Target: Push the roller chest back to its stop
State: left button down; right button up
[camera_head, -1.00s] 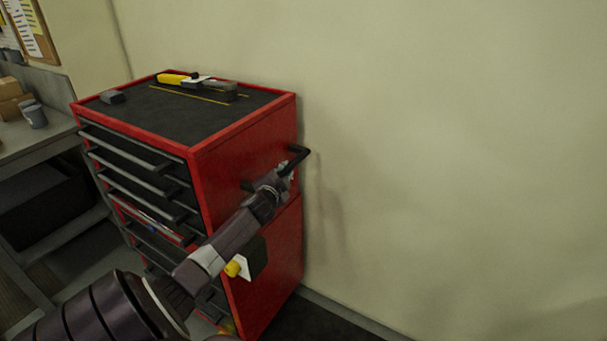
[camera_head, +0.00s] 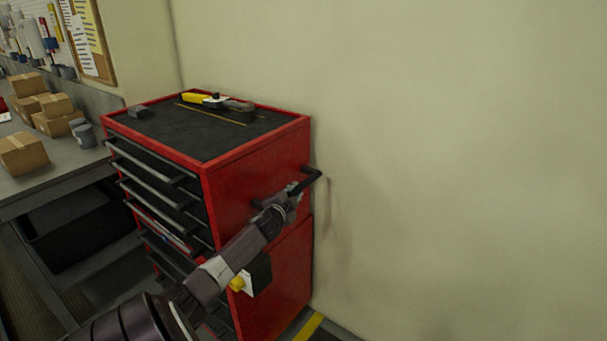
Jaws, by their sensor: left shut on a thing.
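The red roller chest (camera_head: 260,178) stands upright with its back close to the pale wall, its black drawer fronts facing lower left. A black push handle (camera_head: 311,175) sticks out from its right side. My left gripper (camera_head: 293,197) is at this handle and shut on it; the fingers are small and partly hidden by the wrist. My left arm crosses in front of the chest's side. A yellow floor strip (camera_head: 310,326) shows by the chest's lower right corner. My right gripper is not in view.
A yellow-handled tool (camera_head: 197,98) and a small dark block (camera_head: 140,112) lie on the chest's black top. A grey workbench (camera_head: 75,165) with several cardboard boxes (camera_head: 24,153) and a grey cup (camera_head: 84,134) stands close at the left. The wall (camera_head: 450,170) fills the right.

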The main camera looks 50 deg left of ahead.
pick_arm(q)
jog(key=shift+s+a+r, duration=0.1)
jog(key=shift+s+a, duration=0.05)
jog(key=shift+a, duration=0.4)
jog(key=shift+a+r, duration=0.1)
jog(key=shift+r, duration=0.1)
jog(key=c, duration=2)
grip_release()
jog(key=shift+o, duration=1.2)
jog(key=shift+s+a+f, duration=0.1)
jog(key=shift+s+a, duration=0.05)
jog(key=shift+f, duration=0.15)
jog(key=shift+s+d, duration=0.5)
jog(key=shift+d, duration=0.05)
jog(key=v, duration=1)
jog(key=shift+s+r, duration=0.35)
jog(key=shift+r, duration=0.05)
